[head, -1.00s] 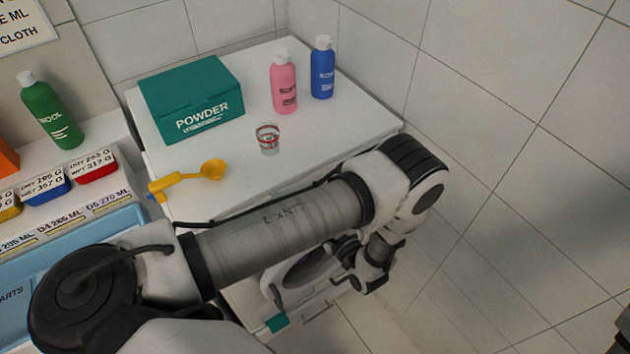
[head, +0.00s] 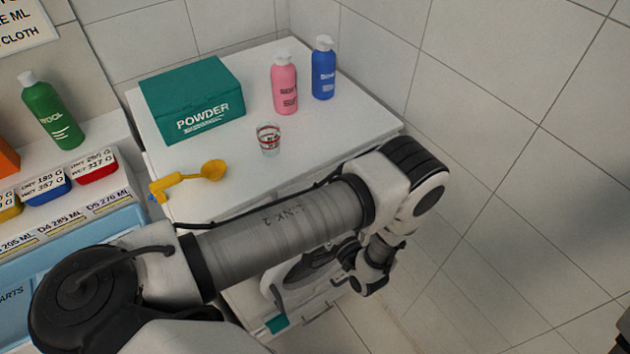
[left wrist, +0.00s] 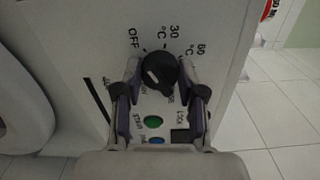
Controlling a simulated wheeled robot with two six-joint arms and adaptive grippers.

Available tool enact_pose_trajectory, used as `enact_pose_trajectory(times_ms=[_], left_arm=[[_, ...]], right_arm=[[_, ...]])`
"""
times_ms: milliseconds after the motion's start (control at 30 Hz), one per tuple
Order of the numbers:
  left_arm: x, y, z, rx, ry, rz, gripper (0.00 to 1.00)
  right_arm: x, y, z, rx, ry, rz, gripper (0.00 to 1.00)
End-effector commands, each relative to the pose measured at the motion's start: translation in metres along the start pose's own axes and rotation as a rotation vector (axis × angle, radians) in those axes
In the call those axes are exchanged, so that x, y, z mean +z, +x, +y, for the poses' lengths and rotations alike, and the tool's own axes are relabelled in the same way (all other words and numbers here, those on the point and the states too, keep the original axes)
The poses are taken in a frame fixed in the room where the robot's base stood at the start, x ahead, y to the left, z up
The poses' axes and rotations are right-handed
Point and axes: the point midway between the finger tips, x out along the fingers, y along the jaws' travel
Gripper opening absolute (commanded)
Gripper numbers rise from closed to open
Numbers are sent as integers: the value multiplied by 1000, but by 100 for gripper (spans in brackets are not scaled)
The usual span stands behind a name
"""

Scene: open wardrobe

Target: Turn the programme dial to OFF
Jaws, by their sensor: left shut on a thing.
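The black programme dial (left wrist: 158,76) sits on the white control panel (left wrist: 215,28) in the left wrist view. It has a short white mark on its left part. The printed labels OFF, 30 °C and 60 °C lie around its upper side, with OFF at upper left. My left gripper (left wrist: 161,68) is shut on the dial, one finger on each side. The front of the white washing machine (head: 246,296) shows partly in the head view behind my left arm; the dial and gripper jaws are hidden there. My right gripper is not in view.
A green button (left wrist: 153,122) and a blue button (left wrist: 157,140) lie below the dial. On the machine top stand a powder box (head: 190,98), a pink bottle (head: 284,88), a blue bottle (head: 323,70), a glass (head: 268,140) and a yellow scoop (head: 190,178). A tiled wall is close on the right.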

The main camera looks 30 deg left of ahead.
Motion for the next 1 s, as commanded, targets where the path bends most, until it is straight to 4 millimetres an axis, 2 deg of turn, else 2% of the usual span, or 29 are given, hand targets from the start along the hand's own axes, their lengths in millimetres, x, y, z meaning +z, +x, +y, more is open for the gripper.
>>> enact_pose_trajectory(times_ms=[300,767,800,833,867,1000], left_arm=[[-1,0,-1,-2,-109,2,5],[-1,0,-1,-3,-123,2,5],[-1,0,-1,-3,-123,2,47],[-1,0,-1,-3,-123,2,57],[-1,0,-1,-2,-123,2,65],[-1,0,-1,-2,-122,1,65]], right_arm=[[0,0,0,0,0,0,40],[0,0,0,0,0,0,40],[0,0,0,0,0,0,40],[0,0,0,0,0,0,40],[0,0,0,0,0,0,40],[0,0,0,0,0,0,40]])
